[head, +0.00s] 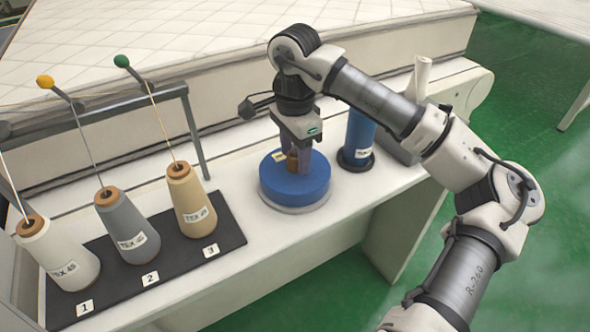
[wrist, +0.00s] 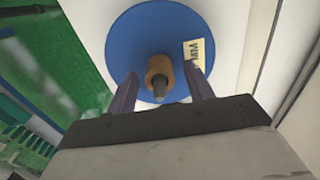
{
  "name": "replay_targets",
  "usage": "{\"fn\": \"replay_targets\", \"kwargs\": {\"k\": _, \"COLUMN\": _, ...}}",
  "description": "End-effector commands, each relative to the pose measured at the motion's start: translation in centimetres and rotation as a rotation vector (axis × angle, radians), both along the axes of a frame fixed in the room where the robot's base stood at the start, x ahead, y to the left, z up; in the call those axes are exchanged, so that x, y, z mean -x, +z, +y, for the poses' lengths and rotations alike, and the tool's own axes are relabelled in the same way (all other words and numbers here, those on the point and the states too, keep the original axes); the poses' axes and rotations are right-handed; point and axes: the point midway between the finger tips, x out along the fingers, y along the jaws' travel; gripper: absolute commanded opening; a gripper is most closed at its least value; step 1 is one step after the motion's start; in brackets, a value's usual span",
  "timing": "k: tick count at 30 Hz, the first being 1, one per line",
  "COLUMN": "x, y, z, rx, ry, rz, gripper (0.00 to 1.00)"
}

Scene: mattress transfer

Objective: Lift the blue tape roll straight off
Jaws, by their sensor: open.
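The blue tape roll (head: 290,188) lies flat on a pale round base (head: 298,208) on the white table. In the wrist view the blue tape roll (wrist: 130,45) shows a brown core (wrist: 159,69) around a grey pin (wrist: 160,90), with a printed label (wrist: 194,53) on its top face. My gripper (head: 295,158) points down over the roll's middle. Its jaws are open, with one finger on each side of the core, as the wrist view of my gripper (wrist: 163,85) shows. I cannot tell whether the fingertips touch the roll.
Three thread cones, white (head: 58,255), grey (head: 125,228) and tan (head: 192,200), stand on a dark mat (head: 180,262) to the left. A blue cylinder (head: 358,138) on a black base stands close to the right. A quilted mattress (head: 190,50) lies behind.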

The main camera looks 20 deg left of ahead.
Motion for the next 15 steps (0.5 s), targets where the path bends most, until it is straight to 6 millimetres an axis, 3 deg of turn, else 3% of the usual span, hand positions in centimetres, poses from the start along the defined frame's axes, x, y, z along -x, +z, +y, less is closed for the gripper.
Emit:
{"fn": "replay_targets", "kwargs": {"k": 10, "x": 0.01, "y": -1.06, "z": -0.02, "rx": 0.001, "ry": -0.001, "rz": -0.001, "gripper": 0.52}}
{"fn": "replay_targets", "kwargs": {"k": 15, "x": 0.01, "y": -1.04, "z": -0.02, "rx": 0.000, "ry": 0.000, "rz": 0.000, "gripper": 0.30}}
